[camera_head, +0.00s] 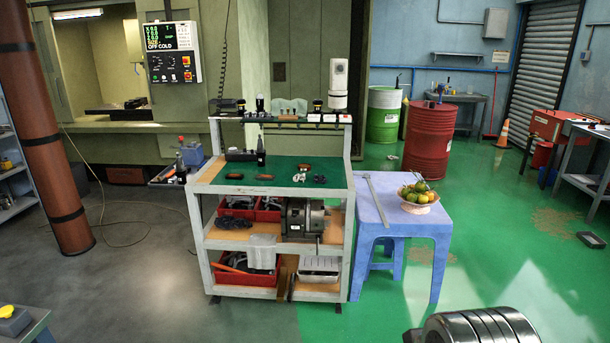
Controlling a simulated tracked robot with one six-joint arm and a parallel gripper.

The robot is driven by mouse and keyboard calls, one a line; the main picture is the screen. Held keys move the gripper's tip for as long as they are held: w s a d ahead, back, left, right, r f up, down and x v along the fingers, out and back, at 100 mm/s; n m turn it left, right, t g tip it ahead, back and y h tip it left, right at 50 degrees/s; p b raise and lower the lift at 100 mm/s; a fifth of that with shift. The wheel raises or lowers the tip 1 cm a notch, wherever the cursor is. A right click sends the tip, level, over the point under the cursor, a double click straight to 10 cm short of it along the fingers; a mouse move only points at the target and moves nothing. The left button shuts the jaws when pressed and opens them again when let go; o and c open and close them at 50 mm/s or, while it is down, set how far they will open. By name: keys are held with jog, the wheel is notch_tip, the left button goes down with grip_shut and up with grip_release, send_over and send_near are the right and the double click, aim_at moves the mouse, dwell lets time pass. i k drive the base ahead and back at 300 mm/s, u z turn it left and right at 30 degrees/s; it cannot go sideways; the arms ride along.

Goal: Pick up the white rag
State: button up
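A tooling cart (350,190) stands in the middle of the view. A pale, crumpled, cloth-like thing (262,250) lies at its lower shelf, over a red bin. It looks like the white rag, but it is too small to be sure. Another pale grey-green, cloth-like shape (289,106) is at the back of the cart's top ledge. My gripper cannot be made out. A ribbed metal part at the bottom right edge may be part of my arm.
A blue table (391,217) with a fruit bowl (418,206) stands right of the cart. A brown column (44,130) rises at left. Green (383,115) and red (428,140) drums stand behind. The floor in front of the cart is mostly clear.

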aim_at(296, 178)
jog(key=z, duration=0.1)
jog(key=i, duration=2.1)
jog(key=u, duration=0.8)
jog(key=i, duration=1.05)
jog(key=u, duration=0.35)
